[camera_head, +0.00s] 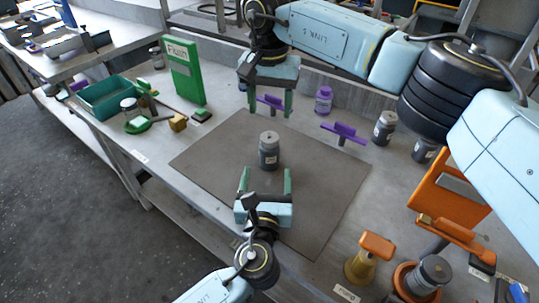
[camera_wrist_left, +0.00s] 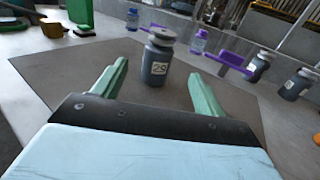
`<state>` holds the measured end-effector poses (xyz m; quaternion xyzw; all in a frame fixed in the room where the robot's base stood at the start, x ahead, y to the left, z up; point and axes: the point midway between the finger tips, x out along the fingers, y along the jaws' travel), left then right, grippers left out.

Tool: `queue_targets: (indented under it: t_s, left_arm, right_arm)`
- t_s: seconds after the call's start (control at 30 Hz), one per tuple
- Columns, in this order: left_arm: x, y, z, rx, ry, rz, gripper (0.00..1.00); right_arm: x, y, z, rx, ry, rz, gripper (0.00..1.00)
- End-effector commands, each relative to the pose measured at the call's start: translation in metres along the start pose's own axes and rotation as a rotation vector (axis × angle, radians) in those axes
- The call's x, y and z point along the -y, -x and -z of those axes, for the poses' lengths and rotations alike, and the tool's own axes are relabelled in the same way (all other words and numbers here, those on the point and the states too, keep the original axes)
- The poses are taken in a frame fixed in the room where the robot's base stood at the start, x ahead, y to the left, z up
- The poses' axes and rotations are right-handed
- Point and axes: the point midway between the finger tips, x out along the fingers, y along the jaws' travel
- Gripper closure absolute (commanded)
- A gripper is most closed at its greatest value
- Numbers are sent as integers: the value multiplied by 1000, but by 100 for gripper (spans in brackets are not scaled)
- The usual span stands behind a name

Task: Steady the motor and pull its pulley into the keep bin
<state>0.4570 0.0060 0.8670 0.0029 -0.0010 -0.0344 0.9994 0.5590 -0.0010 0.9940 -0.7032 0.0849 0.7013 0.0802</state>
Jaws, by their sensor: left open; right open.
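The motor (camera_head: 268,158) is a dark grey upright cylinder on the grey mat, with a lighter grey round pulley (camera_head: 269,138) on top. In the left wrist view the motor (camera_wrist_left: 155,68) carries a label reading 29, and the pulley (camera_wrist_left: 161,35) sits on it. My left gripper (camera_head: 267,178) is open just in front of the motor, fingers pointing at it; these fingers also frame it in the wrist view. My right gripper (camera_head: 270,108) is open and empty, behind and above the motor, fingers pointing down.
The grey mat (camera_head: 215,160) is otherwise clear. Purple T-shaped pieces (camera_head: 343,133) and a purple bottle (camera_head: 323,100) stand behind it. Dark canisters (camera_head: 384,128) stand at the right. A green sign board (camera_head: 184,70) stands at the left, an orange one (camera_head: 447,190) at the right.

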Motion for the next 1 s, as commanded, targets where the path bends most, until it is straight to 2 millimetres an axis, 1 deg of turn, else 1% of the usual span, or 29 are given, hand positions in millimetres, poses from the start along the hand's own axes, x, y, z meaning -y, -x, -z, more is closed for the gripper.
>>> queue_targets:
  t_s: [0.03, 0.3, 0.5, 0.7, 0.8, 1.0]
  left_arm:
    - [0, -9, -2, 3, 0, -1, 28]
    - [-1, -62, -2, 1, 2, -3, 28]
    - [-1, -97, -1, -1, 4, -3, 28]
    - [-1, -115, 0, -2, 4, -3, 28]
    - [-1, -119, 0, -2, 5, -2, 28]
    - [-1, -120, 0, -2, 6, -2, 28]
  right_arm:
    - [0, 0, 0, 1, 0, 2, 42]
    - [1, 0, -1, 3, -1, 5, 42]
    - [1, 0, -1, 3, -1, 6, 42]
    - [1, 0, -1, 3, -1, 6, 42]
    - [1, 0, -1, 3, -1, 6, 42]
    - [1, 0, -1, 3, -1, 6, 42]
